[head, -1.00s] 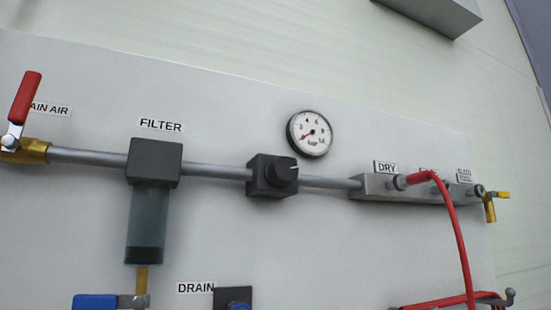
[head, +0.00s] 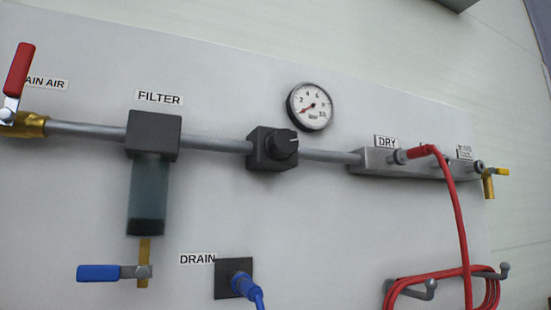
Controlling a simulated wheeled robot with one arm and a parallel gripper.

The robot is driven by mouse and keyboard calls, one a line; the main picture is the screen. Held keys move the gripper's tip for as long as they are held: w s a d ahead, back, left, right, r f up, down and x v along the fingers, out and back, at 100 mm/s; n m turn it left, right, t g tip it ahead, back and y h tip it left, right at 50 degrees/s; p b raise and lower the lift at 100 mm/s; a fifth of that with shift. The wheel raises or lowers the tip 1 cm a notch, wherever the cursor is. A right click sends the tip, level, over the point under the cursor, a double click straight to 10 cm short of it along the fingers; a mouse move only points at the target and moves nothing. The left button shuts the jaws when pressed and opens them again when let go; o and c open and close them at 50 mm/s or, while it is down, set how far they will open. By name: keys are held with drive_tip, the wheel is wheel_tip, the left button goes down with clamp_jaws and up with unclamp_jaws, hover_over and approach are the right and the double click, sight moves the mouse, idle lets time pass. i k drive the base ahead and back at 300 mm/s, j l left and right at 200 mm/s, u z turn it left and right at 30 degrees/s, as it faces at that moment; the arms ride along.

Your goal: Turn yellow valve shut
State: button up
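The yellow valve (head: 489,180) sits at the right end of the grey manifold block (head: 375,164) in the head view. It is small, with a short yellow handle pointing right and a yellow body hanging down. My gripper is not in view.
A red-handled valve (head: 17,75) stands at the left pipe end, and a blue-handled valve (head: 98,272) is below the filter (head: 148,185). A gauge (head: 310,107) and regulator knob (head: 273,147) sit mid-panel. A red hose (head: 459,235) hangs from the manifold over hooks (head: 425,290).

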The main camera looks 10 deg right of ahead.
sight(499, 171)
drive_tip(key=z, duration=1.45)
drive_tip(key=i+l+u, duration=0.2)
drive_tip(key=i, duration=0.25)
drive_tip(key=i+l+u, duration=0.15)
drive_tip(key=i, duration=0.35)
drive_tip(key=u, duration=0.1)
